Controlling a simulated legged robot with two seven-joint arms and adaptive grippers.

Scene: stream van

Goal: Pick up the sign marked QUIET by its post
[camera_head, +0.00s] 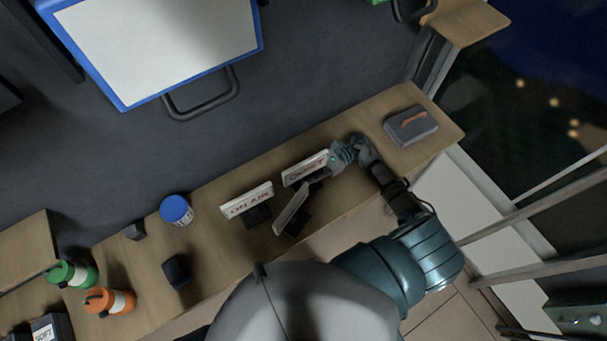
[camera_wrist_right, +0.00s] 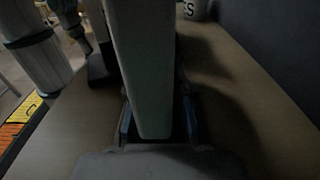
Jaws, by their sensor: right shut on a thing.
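The sign with red lettering that looks like QUIET (camera_head: 305,168) stands on the wooden counter, its board slanting up to the right. My right gripper (camera_head: 342,157) is at the right end of this sign. In the right wrist view, a pale slab (camera_wrist_right: 147,60), the sign's board seen end-on, stands between the two fingers, which are shut on it. The post is hidden there, so I cannot tell if the fingers touch it. The ON AIR sign (camera_head: 248,200) stands to the left. A third sign (camera_head: 291,208), its face not readable, stands close below. My left gripper is not in view.
A grey box (camera_head: 410,126) lies to the right of my gripper. A blue-lidded tub (camera_head: 177,210), a dark block (camera_head: 177,271), and green (camera_head: 72,274) and orange (camera_head: 110,301) bottles are at left. The counter (camera_head: 222,262) has little room between the signs.

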